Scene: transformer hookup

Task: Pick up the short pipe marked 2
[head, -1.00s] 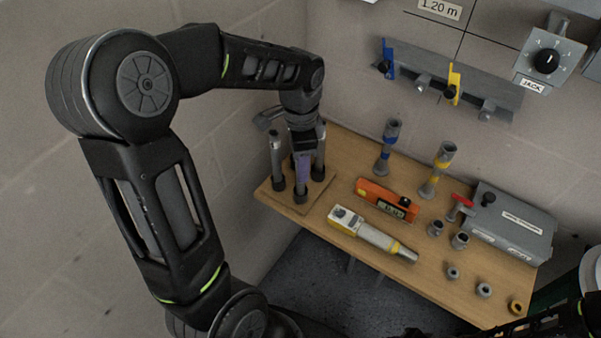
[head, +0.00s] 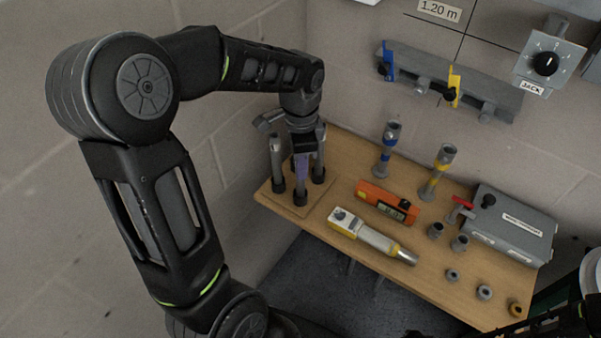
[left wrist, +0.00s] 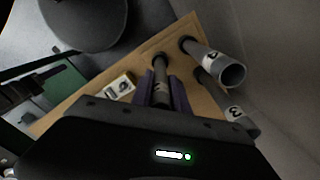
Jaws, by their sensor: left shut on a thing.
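Several grey short pipes stand upright in dark sockets on a wooden stand (head: 318,203) at the table's left end. My left gripper (head: 301,168) reaches down among them, its purple fingers shut on one short pipe (left wrist: 160,85). In the head view that pipe's foot still appears at the stand, largely hidden by the fingers. Its mark is too small to read for certain. In the left wrist view, a pipe marked 3 (left wrist: 236,114) and another marked pipe (left wrist: 216,64) stand to the right of the fingers.
Another pipe (head: 276,158) stands close left of my left gripper. On the table (head: 335,160) lie an orange meter (head: 387,201) and a yellow-grey tool (head: 372,237). Blue-banded (head: 387,150) and yellow-banded (head: 438,172) fittings stand behind; a grey box (head: 512,222) sits right.

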